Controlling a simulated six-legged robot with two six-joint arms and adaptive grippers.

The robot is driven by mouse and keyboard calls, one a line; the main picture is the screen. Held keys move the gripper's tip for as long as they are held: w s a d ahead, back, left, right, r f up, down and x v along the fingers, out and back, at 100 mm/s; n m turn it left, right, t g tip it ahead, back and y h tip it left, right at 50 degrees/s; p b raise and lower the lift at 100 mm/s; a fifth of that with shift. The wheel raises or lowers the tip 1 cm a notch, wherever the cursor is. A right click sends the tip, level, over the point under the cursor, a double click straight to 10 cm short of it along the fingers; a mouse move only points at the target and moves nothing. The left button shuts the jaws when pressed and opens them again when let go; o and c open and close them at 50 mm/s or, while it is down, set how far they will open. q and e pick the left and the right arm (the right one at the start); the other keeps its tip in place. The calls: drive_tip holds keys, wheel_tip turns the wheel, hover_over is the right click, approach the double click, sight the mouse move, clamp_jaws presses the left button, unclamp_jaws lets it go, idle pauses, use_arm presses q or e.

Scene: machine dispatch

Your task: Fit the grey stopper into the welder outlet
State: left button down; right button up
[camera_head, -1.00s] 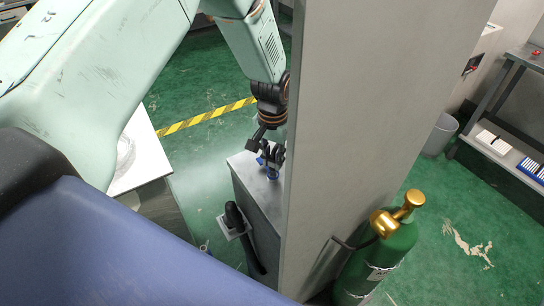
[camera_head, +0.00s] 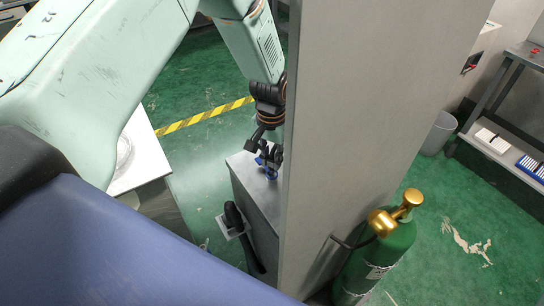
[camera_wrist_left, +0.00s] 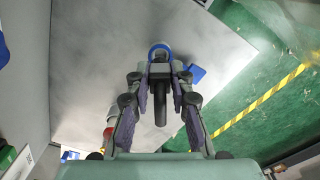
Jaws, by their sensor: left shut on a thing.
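The welder is a grey metal cabinet (camera_head: 250,178), partly hidden behind a tall grey panel. A blue ring (camera_head: 270,174) shows on its top and also in the left wrist view (camera_wrist_left: 160,46); it looks like the outlet. My left gripper (camera_head: 270,157) is just above it, pointing down. In the left wrist view the fingers (camera_wrist_left: 160,75) are shut on a dark grey piece with a round shaft (camera_wrist_left: 161,105), which looks like the stopper. Its far end meets or overlaps the blue ring; I cannot tell whether it is inside. My right gripper is not in view.
The tall grey panel (camera_head: 365,110) stands close to the right of my left arm. A green gas bottle (camera_head: 375,262) with a gold valve is beside it. A black torch (camera_head: 240,225) hangs in a holder on the cabinet's side. A blue tab (camera_wrist_left: 196,73) lies near the ring.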

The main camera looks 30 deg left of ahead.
use_arm(q)
drive_tip(key=shift+s+f, duration=0.1)
drive_tip(key=shift+f, duration=0.35)
drive_tip(key=shift+f+b, duration=0.3)
drive_tip(key=shift+b, duration=0.15)
drive_tip(key=shift+f, duration=0.4)
drive_tip(key=shift+b, duration=0.3)
drive_tip(key=shift+f, duration=0.15)
